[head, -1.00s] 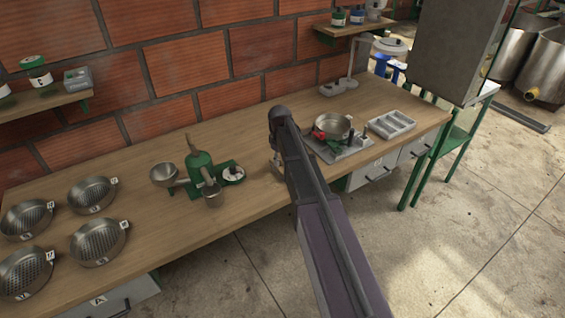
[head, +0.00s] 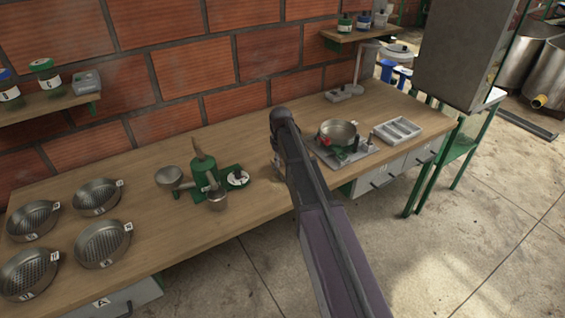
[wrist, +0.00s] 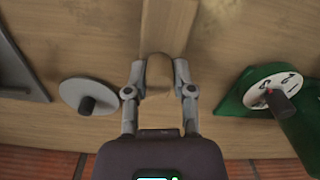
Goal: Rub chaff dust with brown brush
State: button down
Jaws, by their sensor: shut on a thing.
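My gripper (wrist: 160,78) is shut on a brown wooden piece (wrist: 168,25), which looks like the handle of the brown brush. It runs from between the fingers to the top edge of the wrist view, so its far end and any bristles are out of sight. The gripper is low over the wooden bench (head: 130,195), between a green hand-cranked device and a grey plate with apparatus. In the head view my arm hides most of the gripper. I cannot clearly make out the chaff dust; faint darker smudges show on the wood near the brush in the wrist view.
The green device (head: 203,171) stands left of my arm, with a dial (wrist: 275,92) beside it. A metal pan (head: 338,132) and a divided tray (head: 397,131) are at right. A grey disc (wrist: 88,96) lies near the gripper. Several sieves (head: 103,243) fill the bench's left end.

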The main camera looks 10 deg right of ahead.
jog(key=shift+w+a, duration=0.25)
jog(key=shift+w, duration=0.5)
jog(key=shift+w+a, duration=0.2)
jog(key=shift+w, duration=0.5)
jog(key=shift+r, duration=0.1)
jog(key=shift+r+p, duration=2.95)
jog(key=shift+p, duration=0.2)
jog(key=shift+r, duration=0.1)
jog(key=shift+r+p, duration=1.45)
jog(key=shift+p, duration=0.05)
jog(key=shift+s+a+f, duration=0.1)
jog(key=shift+f, duration=0.05)
